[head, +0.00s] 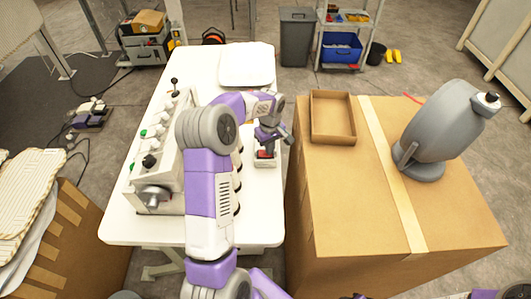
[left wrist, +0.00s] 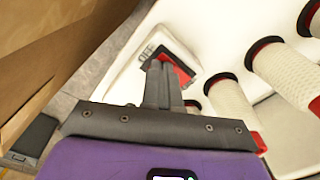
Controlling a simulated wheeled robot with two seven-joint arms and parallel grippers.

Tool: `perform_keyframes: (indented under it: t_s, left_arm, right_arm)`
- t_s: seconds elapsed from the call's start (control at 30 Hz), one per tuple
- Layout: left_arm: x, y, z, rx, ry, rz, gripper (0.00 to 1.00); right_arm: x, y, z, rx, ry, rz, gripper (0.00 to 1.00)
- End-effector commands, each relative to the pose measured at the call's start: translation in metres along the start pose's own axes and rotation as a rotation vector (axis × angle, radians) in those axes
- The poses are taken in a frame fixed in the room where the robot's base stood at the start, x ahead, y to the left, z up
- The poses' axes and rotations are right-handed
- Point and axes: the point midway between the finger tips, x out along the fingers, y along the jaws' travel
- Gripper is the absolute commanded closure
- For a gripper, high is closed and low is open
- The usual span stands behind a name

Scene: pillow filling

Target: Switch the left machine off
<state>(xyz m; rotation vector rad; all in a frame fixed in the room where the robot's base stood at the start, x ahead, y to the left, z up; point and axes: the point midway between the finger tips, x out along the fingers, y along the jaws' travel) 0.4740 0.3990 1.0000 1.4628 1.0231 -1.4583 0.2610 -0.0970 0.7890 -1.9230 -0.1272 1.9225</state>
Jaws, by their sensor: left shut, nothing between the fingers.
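The left machine (head: 160,165) is a white unit with knobs and green buttons along its top, standing on a white table. At its right side is a small white box with a red and black switch (head: 264,156). In the left wrist view the red switch (left wrist: 183,73) sits in a dark frame beside the printed word OFF. My left gripper (head: 268,146) reaches down over this switch. In the left wrist view its fingers (left wrist: 161,72) are closed together, empty, with the tips at the switch and covering part of it. I cannot tell whether they touch it.
White rollers (left wrist: 230,98) with red and black ends lie close right of the fingers. A cardboard surface (head: 345,230) stands right of the table, bearing an open box (head: 332,137) and a grey device (head: 440,120). A white pad (head: 247,65) lies at the table's far end.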

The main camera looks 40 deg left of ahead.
Motion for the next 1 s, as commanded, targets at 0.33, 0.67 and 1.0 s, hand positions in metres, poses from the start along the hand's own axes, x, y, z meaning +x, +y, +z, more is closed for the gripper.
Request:
perform_keyframes:
  t_s: [0.33, 0.67, 1.0]
  left_arm:
    - [-0.02, -0.001, 0.0, -0.001, 0.0, -0.002, 1.0]
    - [-0.046, 0.0, 0.0, -0.001, -0.001, -0.001, 1.0]
    - [-0.07, -0.001, 0.0, 0.0, 0.0, -0.002, 1.0]
  right_arm:
    - [-0.014, -0.005, 0.001, 0.0, 0.0, 0.0, 0.57]
    - [-0.032, -0.012, 0.001, 0.0, 0.0, 0.0, 0.57]
    - [-0.048, -0.018, 0.002, 0.0, 0.0, 0.0, 0.57]
